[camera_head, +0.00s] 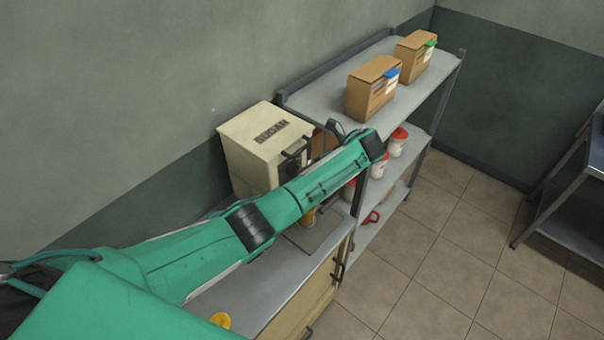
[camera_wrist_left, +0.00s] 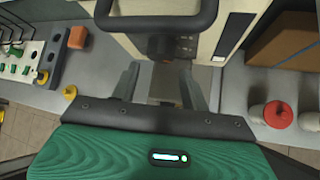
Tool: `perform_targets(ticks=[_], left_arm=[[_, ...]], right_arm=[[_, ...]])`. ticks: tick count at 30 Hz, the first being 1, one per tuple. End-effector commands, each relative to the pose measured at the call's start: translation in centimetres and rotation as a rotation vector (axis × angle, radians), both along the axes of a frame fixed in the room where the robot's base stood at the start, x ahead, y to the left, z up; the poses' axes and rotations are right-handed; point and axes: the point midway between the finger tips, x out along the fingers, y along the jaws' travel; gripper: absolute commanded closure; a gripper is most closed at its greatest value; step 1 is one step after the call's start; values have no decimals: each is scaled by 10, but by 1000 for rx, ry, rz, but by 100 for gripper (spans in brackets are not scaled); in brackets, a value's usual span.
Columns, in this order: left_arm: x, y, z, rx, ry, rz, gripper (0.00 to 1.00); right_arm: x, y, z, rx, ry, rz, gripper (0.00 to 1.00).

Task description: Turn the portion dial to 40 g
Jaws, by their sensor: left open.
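The cream sugar dispenser (camera_head: 265,146), marked SUGAR, stands against the wall at the counter's end. My left arm crosses in front of it and hides its lower front. My left gripper (camera_wrist_left: 159,72) is open and empty in the wrist view, its two fingers pointing at the dispenser's front. A dark loop handle (camera_wrist_left: 155,22) lies ahead of them. Below the handle a small dark part with an orange mark (camera_wrist_left: 166,48) shows just beyond the fingertips; I cannot tell whether it is the portion dial. No dial scale or setting is readable. My right gripper is not seen.
A grey shelf (camera_head: 333,80) beside the dispenser holds two cardboard boxes (camera_head: 372,88) on top and red-lidded jars (camera_head: 397,142) below. A red-lidded jar (camera_wrist_left: 278,115) stands right of the gripper. An orange block (camera_wrist_left: 77,37) lies left. The tiled floor (camera_head: 440,270) is clear.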

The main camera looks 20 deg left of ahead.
Motion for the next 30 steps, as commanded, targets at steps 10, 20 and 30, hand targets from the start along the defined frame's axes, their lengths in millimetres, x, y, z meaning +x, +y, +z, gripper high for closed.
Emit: perform_targets(ticks=[10,20,30], left_arm=[[0,-54,44,-4,1,-1,54],[0,-64,55,0,1,0,54],[0,-64,55,1,2,1,54]], right_arm=[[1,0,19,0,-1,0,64],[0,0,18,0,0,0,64],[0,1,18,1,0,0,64]])
